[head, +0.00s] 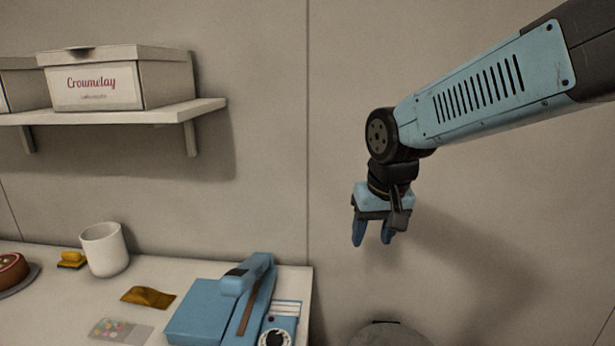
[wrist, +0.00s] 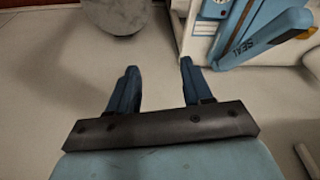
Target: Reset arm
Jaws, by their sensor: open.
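My arm comes in from the upper right in the head view, with my gripper (head: 372,240) hanging down in front of the bare wall, right of the table's end. The two blue fingers point down and stand apart, with nothing between them. In the wrist view my gripper (wrist: 157,80) is also open and empty, with the pale floor beyond it. It touches nothing that I can see.
A white table (head: 70,300) holds a blue sealing machine (head: 215,305), a white cup (head: 105,250), a brown packet (head: 148,297) and a cake (head: 12,270). A shelf (head: 150,114) with a labelled box (head: 120,80) is above. A grey rounded object (head: 385,335) stands below my gripper.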

